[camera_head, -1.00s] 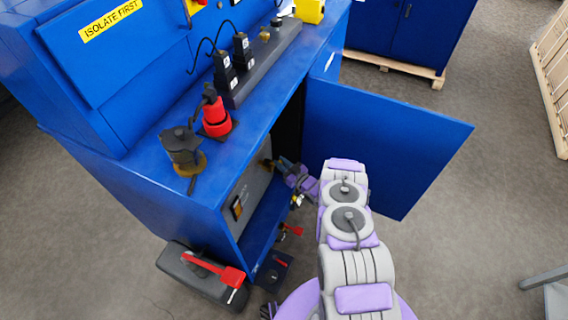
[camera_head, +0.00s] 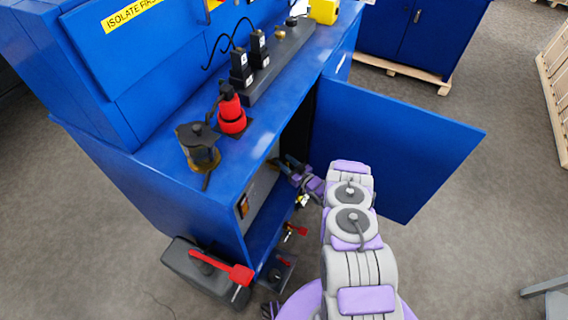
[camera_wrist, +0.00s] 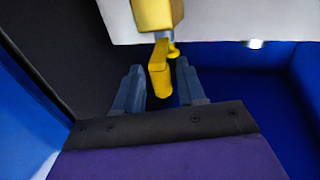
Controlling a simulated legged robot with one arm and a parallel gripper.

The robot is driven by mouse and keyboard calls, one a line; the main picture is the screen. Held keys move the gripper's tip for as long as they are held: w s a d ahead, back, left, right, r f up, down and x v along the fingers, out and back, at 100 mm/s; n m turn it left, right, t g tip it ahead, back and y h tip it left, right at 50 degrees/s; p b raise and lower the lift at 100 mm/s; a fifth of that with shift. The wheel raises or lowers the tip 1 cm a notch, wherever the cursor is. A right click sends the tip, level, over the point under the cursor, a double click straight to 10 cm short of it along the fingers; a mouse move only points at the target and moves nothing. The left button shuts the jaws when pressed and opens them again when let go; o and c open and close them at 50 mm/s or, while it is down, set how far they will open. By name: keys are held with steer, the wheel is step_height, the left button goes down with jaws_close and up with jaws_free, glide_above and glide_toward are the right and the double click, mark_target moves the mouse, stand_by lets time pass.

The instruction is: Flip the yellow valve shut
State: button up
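The yellow valve (camera_wrist: 157,14) is at the top middle of the wrist view, in front of a pale panel. Its flat yellow handle (camera_wrist: 159,72) points down toward my gripper. My gripper (camera_wrist: 159,66) is open, with one finger on each side of the handle and dark gaps visible between. I cannot tell whether either finger touches it. In the head view my gripper (camera_head: 284,162) reaches into the cabinet opening beside the grey panel (camera_head: 262,190), and the yellow valve is hidden there.
Red-handled items (camera_head: 238,274) sit low at the cabinet's front left. A red plug (camera_head: 231,112) and a dark lantern-like object (camera_head: 198,148) stand on the blue top.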

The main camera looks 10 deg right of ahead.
steer(key=p+v, duration=0.3)
steer(key=v, duration=1.4)
steer(key=shift+s+a, duration=0.2)
steer(key=shift+a, duration=0.1)
